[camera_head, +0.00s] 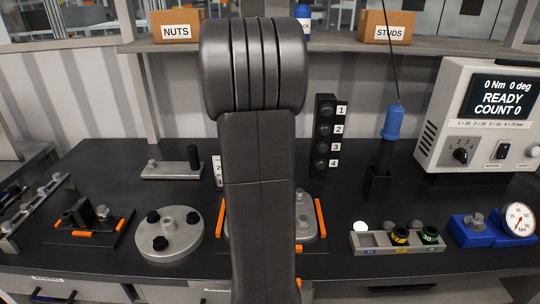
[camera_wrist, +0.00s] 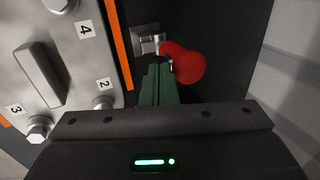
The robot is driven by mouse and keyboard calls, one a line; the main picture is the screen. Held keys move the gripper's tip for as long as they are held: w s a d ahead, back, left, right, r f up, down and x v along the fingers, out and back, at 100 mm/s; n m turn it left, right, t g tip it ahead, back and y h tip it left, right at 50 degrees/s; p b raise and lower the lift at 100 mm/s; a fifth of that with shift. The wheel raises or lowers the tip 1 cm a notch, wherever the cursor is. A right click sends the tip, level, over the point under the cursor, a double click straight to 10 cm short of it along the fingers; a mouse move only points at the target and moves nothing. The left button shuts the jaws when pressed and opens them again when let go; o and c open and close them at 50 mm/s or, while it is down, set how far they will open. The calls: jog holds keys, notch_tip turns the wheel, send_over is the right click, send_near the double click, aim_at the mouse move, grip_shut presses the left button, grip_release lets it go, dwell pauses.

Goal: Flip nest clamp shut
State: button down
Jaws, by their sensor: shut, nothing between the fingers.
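The nest clamp shows in the wrist view as a metal bracket (camera_wrist: 150,38) with a red handle grip (camera_wrist: 183,63), just outside the orange strip of the nest. My gripper (camera_wrist: 158,66) has its green fingers shut and empty, right beside the red grip on its left; I cannot tell whether they touch. Whether the clamp is open or closed is unclear. The grey plate (camera_wrist: 75,85) in the nest carries bolts and labels 2, 3 and 4. In the head view my arm hides the clamp, my gripper and most of the nest; an orange nest strip (camera_head: 319,218) shows.
A round grey flange (camera_head: 168,232) stands left of my arm, and a black fixture (camera_head: 88,220) beyond it. A socket tray (camera_head: 398,240) is at the right. The black bench between is partly clear.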

jog(key=shift+w, duration=0.2)
jog(key=shift+r+p, duration=0.15)
jog(key=shift+p, duration=0.15)
